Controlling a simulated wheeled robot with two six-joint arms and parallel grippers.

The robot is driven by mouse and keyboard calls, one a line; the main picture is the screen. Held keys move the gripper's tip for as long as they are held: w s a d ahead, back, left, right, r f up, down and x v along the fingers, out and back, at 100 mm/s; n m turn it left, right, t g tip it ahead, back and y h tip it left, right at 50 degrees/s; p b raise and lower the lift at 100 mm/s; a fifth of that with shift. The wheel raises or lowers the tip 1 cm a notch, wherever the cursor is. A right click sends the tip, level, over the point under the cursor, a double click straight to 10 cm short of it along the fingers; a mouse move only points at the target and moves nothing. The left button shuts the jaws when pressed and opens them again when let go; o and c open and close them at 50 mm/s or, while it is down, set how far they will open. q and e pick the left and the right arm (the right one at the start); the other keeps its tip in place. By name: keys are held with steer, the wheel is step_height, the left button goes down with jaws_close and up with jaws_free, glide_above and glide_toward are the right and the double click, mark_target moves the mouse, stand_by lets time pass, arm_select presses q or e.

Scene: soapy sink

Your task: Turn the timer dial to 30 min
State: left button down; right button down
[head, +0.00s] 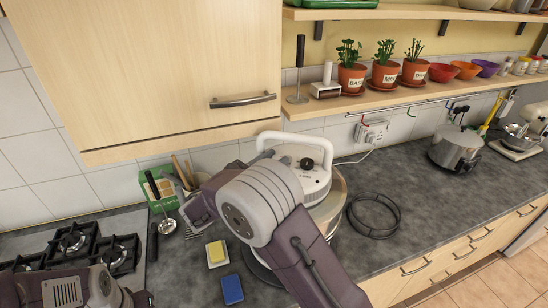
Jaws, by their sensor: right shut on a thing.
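A white appliance (318,184) with a raised handle stands on the counter behind my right arm. A black round knob (306,163) shows on its white top, with nothing gripping it in view. I cannot read any minute marks, and part of the appliance is hidden by my arm. My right gripper (195,208) is left of the appliance, beside the utensil pot. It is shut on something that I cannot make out. My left gripper (143,298) is at the bottom left edge, only partly in view, and its jaws cannot be judged.
A yellow sponge (216,252) and a blue sponge (232,289) lie in front of the arm. A ladle (168,226) lies near a green box (158,184). Cupboard (165,70) overhangs.

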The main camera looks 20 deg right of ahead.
steer(key=shift+w+m+g+h, duration=0.1)
steer(key=shift+m+g+h, duration=0.2)
steer(key=shift+m+g, duration=0.3)
steer(key=c, duration=1.3)
jaws_free()
steer(key=shift+d, duration=0.1)
steer(key=b+v, duration=0.2)
steer(key=v, duration=0.6)
steer(key=shift+f, duration=0.1)
steer(key=shift+s+a, duration=0.25)
steer(key=shift+a, duration=0.35)
